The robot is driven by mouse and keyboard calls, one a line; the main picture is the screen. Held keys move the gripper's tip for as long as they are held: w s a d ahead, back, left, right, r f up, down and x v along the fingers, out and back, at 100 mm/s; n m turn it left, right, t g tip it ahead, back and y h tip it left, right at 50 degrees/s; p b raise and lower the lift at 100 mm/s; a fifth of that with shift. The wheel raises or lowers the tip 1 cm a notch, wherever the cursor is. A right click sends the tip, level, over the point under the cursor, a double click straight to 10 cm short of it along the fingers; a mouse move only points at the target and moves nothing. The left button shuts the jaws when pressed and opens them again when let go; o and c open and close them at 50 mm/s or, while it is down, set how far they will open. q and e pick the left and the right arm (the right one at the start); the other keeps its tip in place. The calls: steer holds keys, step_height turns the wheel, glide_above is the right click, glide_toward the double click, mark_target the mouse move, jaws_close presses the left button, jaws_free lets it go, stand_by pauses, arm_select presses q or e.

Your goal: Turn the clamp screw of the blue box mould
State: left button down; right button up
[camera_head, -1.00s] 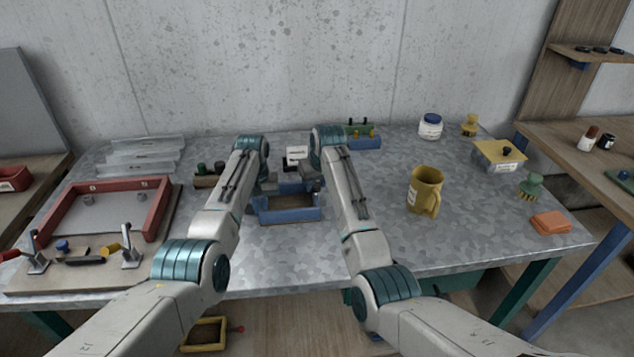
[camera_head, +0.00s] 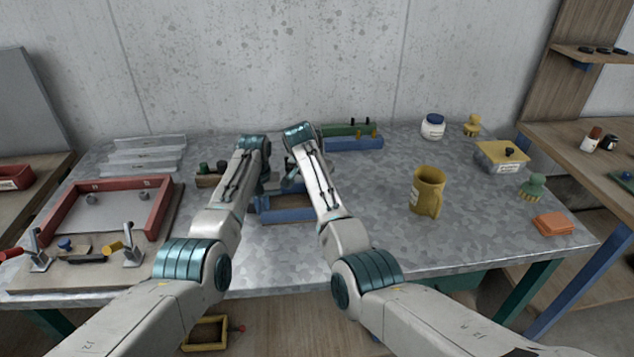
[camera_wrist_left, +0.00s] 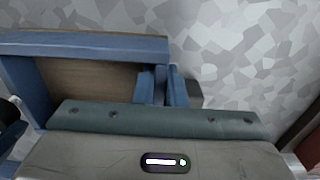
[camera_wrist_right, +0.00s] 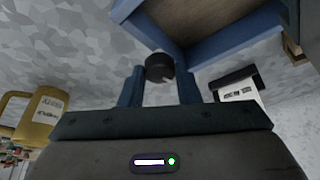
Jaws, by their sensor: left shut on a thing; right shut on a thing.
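The blue box mould (camera_head: 290,215) stands on the grey table, partly hidden by my arms. It also shows in the left wrist view (camera_wrist_left: 95,42) and in the right wrist view (camera_wrist_right: 232,46). My left gripper (camera_wrist_left: 163,75) is shut on a narrow blue part at the mould's edge. My right gripper (camera_wrist_right: 160,78) is at the mould's other side, shut on the dark round knob of the clamp screw (camera_wrist_right: 159,66). The knob sits between its fingers, close to the mould's wall. In the head view the screw is hidden behind my wrists.
A yellow mug (camera_head: 427,190) stands to the right. A blue and green rack (camera_head: 352,140) is behind, close to my right wrist. A red frame (camera_head: 155,210) lies at the left. A white labelled item (camera_wrist_right: 238,90) is near my right gripper. The front middle of the table is clear.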

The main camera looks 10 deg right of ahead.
steer(key=shift+m, duration=0.8)
steer(key=shift+h, duration=0.4)
steer(key=o, duration=1)
step_height(320, 180, up, 10)
